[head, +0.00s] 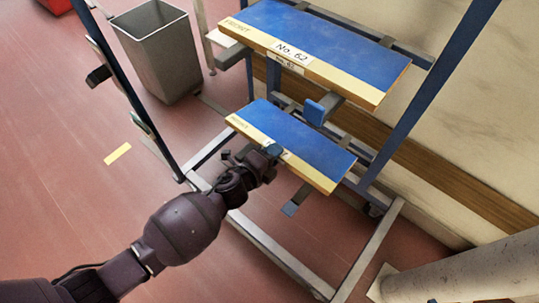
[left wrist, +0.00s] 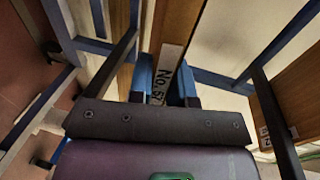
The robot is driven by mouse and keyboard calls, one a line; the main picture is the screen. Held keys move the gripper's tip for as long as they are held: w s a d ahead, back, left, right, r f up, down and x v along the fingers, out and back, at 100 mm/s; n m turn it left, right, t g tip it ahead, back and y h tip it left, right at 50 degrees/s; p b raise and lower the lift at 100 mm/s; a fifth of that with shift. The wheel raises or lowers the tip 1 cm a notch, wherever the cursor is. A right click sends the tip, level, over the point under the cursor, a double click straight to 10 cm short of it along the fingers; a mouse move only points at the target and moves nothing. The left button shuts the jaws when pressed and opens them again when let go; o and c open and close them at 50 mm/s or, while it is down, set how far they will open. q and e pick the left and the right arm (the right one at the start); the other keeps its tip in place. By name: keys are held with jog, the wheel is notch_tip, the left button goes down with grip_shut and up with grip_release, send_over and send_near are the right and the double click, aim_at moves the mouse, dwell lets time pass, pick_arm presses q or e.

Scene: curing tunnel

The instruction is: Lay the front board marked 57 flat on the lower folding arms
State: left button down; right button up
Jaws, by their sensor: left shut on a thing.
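The front board marked 57 (head: 300,138) is blue with a pale yellow front strip, and lies about level in the lower part of the blue rack. Its label "No. 57" (left wrist: 165,75) shows between my fingers in the left wrist view. My left gripper (head: 272,151) is shut on the board's front edge, near its middle; its blue fingers (left wrist: 164,88) stand either side of the label. A lower folding arm (head: 297,200) sticks out below the board toward the front. I cannot tell whether the board touches it. My right gripper is not in view.
A second blue board marked 62 (head: 310,45) lies on the upper level, above and behind. Blue rack posts (head: 425,95) stand either side. A grey bin (head: 160,55) stands at the back left. A pale round column (head: 465,272) is at the lower right. The left floor is mostly clear.

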pick_arm(q)
jog(key=shift+w+d+f+b, duration=0.35)
jog(key=shift+w+d, duration=0.1)
jog(key=shift+w, duration=0.1)
jog(key=shift+w+d+f+b, duration=0.3)
jog(key=shift+w+d+f, duration=0.1)
jog(key=shift+w, duration=0.15)
jog(key=f+b, duration=0.1)
jog(key=w+d+f+b, duration=0.1)
jog(key=shift+w+f, duration=0.25)
jog(key=shift+f, duration=0.1)
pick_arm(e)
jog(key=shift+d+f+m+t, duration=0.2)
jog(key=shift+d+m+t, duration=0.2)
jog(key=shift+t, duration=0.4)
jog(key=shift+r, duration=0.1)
pick_arm(q)
jog(key=shift+f+b, duration=0.4)
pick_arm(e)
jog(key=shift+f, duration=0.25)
pick_arm(q)
jog(key=c, duration=1)
grip_release()
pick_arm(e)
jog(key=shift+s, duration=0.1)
pick_arm(q)
jog(key=shift+o, duration=0.2)
jog(key=shift+f, duration=0.1)
